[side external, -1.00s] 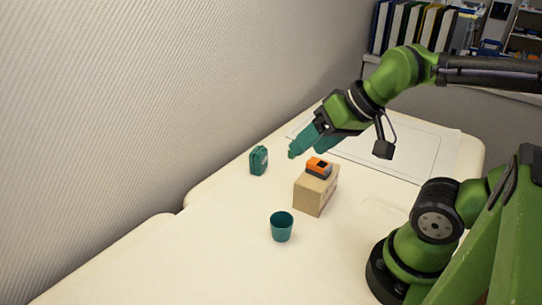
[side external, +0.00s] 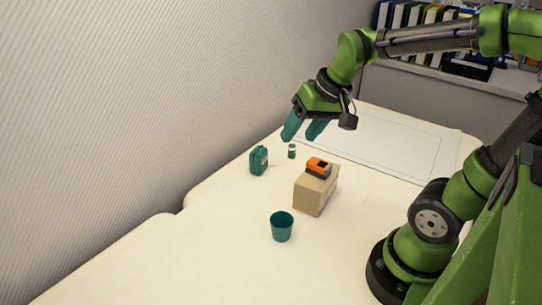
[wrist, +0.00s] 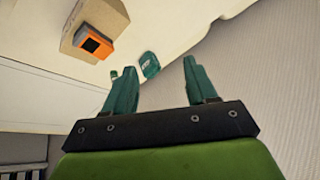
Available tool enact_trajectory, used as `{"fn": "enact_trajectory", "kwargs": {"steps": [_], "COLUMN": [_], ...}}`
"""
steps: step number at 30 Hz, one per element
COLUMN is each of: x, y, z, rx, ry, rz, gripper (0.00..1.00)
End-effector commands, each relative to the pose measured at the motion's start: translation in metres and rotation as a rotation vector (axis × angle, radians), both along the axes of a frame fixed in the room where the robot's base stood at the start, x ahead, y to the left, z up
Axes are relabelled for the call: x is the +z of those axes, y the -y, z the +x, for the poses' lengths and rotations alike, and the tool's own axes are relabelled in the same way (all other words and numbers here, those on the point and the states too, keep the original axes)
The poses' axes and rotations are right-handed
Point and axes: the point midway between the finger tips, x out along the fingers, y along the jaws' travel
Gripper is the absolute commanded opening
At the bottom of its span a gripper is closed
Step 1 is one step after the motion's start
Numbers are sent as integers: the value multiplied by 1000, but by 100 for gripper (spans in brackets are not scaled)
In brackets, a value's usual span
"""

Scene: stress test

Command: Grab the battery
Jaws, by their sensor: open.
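A small green battery (side external: 292,151) with a pale top stands upright on the table in the side view. It also shows in the wrist view as a small green shape (wrist: 114,74), close to the tip of the left finger. My gripper (side external: 303,136) has teal fingers spread apart, with nothing between them. In the side view it hangs above the table, with its fingertips just above the battery in the picture. The fingers also show in the wrist view (wrist: 161,68).
A cardboard box (side external: 316,192) with an orange and black device (side external: 319,167) on top stands right of the battery. A teal case (side external: 259,160) stands to its left, and a teal cup (side external: 281,227) nearer the front. The white table (side external: 222,235) is clear at the front left.

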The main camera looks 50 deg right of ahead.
Motion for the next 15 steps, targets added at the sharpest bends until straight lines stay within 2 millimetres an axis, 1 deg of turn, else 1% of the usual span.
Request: {"fn": "enact_trajectory", "kwargs": {"steps": [1, 5, 6, 8, 12, 15], "x": [-4, -14, -18, -26, -50, -65], "y": [15, 55, 68, 89, 140, 172], "z": [16, 53, 64, 79, 109, 125], "rx": [-2, 40, 58, 94, 200, 295], "ry": [-43, -140, -170, -214, -313, -368], "rz": [-15, -58, -70, -88, -125, -148], "gripper": [57, 57, 57, 57, 57, 57]}}
